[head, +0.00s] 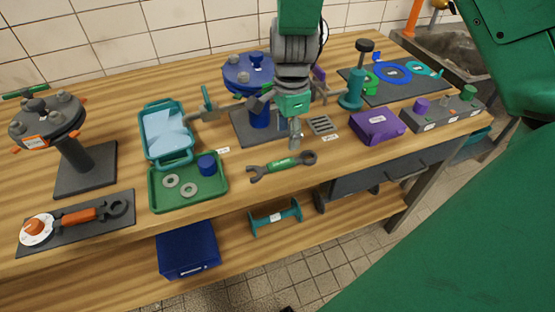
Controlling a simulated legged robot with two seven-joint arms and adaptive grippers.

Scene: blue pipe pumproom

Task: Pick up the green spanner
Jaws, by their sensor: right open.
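The green spanner (283,165) lies flat near the front edge of the wooden workbench. It has a green middle with lettering and dark grey jaws at both ends. My right gripper (291,118) hangs over the bench, pointing down, just behind and above the spanner in the picture. It is open and holds nothing that I can see. The spanner looks free of contact. The exact height of the gripper above the bench is hard to tell. My left gripper is not in view.
A green tray (188,205) with washers and a blue cup stands left of the spanner. A purple box (377,127) is to its right. A blue post (260,116) stands on a dark plate behind. Bare wood surrounds the spanner in front.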

